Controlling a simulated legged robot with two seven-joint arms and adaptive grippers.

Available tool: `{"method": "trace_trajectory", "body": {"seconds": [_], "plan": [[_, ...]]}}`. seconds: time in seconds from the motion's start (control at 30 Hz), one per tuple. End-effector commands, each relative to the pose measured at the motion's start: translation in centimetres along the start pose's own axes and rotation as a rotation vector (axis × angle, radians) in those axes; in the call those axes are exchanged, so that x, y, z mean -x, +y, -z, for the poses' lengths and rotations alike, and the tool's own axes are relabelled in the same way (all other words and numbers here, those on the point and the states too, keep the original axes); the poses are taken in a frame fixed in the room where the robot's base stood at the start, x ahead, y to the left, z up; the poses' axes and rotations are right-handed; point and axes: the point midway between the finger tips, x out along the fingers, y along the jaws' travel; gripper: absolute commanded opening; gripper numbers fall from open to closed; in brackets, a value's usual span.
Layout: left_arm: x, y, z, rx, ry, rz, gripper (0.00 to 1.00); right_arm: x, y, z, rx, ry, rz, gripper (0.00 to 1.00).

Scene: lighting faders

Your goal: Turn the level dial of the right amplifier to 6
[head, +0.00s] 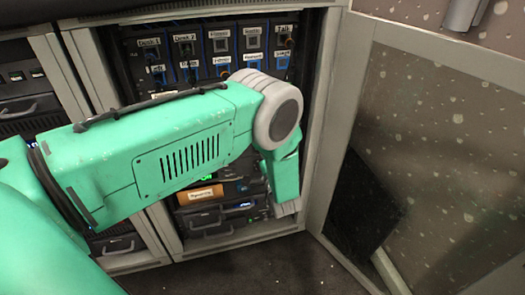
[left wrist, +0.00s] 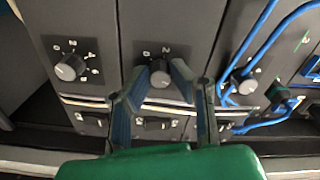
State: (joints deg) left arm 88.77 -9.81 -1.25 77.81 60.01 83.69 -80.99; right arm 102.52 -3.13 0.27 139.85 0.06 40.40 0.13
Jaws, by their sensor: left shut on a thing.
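In the left wrist view my left gripper (left wrist: 159,73) is shut on a grey dial knob (left wrist: 160,78) on the middle dark panel (left wrist: 165,22), one finger on each side of it. A few scale marks show above the knob; I cannot read its setting. A similar dial (left wrist: 70,68) with marks around it is on the panel to the left, and another dial (left wrist: 245,82) is to the right. I cannot tell which panel is the right amplifier. In the head view my left arm crosses the rack and hides the dials. My right gripper is not in view.
Blue cables (left wrist: 262,40) loop close by the right-hand dial. Dark switches (left wrist: 157,124) sit below the dials. In the head view the rack (head: 320,110) has labelled modules at the top, and an open glazed door (head: 410,130) stands to the right.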

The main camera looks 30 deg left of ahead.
Motion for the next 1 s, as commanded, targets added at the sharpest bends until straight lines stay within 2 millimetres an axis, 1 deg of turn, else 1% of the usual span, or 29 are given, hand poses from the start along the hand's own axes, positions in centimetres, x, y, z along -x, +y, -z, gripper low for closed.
{"method": "trace_trajectory", "body": {"seconds": [0.03,0.13,0.17,0.2,0.5,0.63,0.77,1.0], "plan": [[0.3,0.4,0.2,0.001,0.005,-0.012,0.00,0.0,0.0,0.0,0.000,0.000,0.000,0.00],[0.3,0.4,0.2,0.002,0.005,-0.012,0.00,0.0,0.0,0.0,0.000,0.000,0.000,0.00],[0.3,0.4,0.2,0.002,0.005,-0.012,0.25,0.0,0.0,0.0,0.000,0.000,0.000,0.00],[0.2,0.4,0.2,0.002,0.005,-0.012,0.38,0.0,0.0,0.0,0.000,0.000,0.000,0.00],[0.2,0.1,0.1,0.003,0.003,-0.004,0.38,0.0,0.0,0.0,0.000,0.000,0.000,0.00],[0.9,0.1,0.1,0.002,0.002,-0.005,0.38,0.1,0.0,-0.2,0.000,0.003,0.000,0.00],[3.1,0.1,0.1,0.000,0.005,-0.007,0.38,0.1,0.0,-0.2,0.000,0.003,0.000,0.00],[8.3,0.2,0.2,0.001,0.006,-0.007,0.38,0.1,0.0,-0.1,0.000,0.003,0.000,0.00]]}}
